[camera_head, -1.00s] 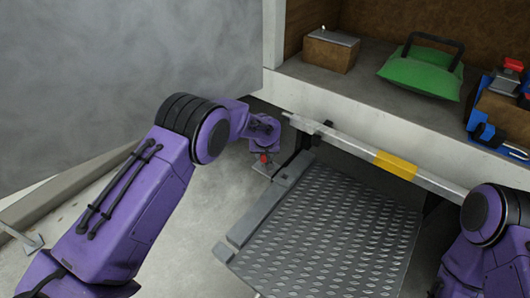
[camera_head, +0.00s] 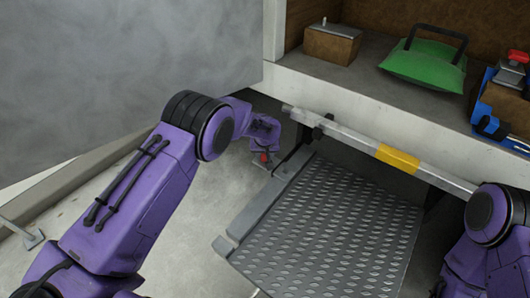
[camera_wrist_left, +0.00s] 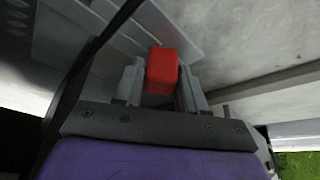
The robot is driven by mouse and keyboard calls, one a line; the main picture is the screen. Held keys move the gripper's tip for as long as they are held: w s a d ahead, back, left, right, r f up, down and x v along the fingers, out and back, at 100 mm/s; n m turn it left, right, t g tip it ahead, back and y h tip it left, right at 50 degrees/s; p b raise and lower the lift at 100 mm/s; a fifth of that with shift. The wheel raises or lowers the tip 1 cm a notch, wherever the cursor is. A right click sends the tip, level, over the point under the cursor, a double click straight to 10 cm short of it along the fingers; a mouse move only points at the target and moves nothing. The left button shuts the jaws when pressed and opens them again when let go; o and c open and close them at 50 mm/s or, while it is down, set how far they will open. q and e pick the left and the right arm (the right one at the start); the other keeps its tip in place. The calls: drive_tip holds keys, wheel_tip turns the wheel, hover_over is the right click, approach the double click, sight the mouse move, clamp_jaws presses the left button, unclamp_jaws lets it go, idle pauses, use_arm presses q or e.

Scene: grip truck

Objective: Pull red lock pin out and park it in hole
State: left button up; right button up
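The red lock pin (camera_head: 264,158) shows as a small red spot at the left side of the tail lift, by the far end of its left rail. In the left wrist view its red block-shaped head (camera_wrist_left: 161,71) sits between the two fingers of my left gripper (camera_wrist_left: 160,88). The fingers lie close on both sides of the head and look shut on it. The pin's shaft and the parking hole cannot be made out. My left gripper (camera_head: 262,155) is small and partly hidden by its wrist in the head view. My right arm shows at the right edge; its gripper is out of view.
The ribbed metal platform (camera_head: 330,230) lies in the middle. A metal bar (camera_head: 345,140) with a yellow band (camera_head: 398,158) crosses behind it. On the truck bed are a brown box (camera_head: 331,45), a green bag (camera_head: 424,68) and a blue-framed box (camera_head: 490,125). A grey panel stands at left.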

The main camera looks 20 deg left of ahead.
use_arm(q)
drive_tip(key=o, duration=0.4)
drive_tip(key=p+v, duration=0.2)
drive_tip(key=v, duration=0.9)
drive_tip(key=s+a+f+n+t+p, duration=0.1)
drive_tip(key=s+a+f+t+p, duration=0.1)
drive_tip(key=s+f, duration=0.3)
drive_tip(key=s+a+f+t+p, duration=0.2)
drive_tip(key=s+a+f, duration=0.1)
drive_tip(key=s, duration=0.5)
drive_tip(key=s+a+g+p, duration=0.1)
drive_tip(key=s+p, duration=0.1)
drive_tip(key=s, duration=0.7)
drive_tip(key=s+a+n+g+y+p, duration=0.1)
drive_tip(key=s+a+g+p, duration=0.1)
drive_tip(key=s, duration=0.8)
drive_tip(key=s+a+n+g+y+p, duration=0.1)
drive_tip(key=s+a+g+p, duration=0.1)
drive_tip(key=s, duration=0.7)
drive_tip(key=shift+s+a+f+p, duration=0.1)
drive_tip(key=shift+s+f+p, duration=0.1)
drive_tip(key=shift+s+p, duration=0.15)
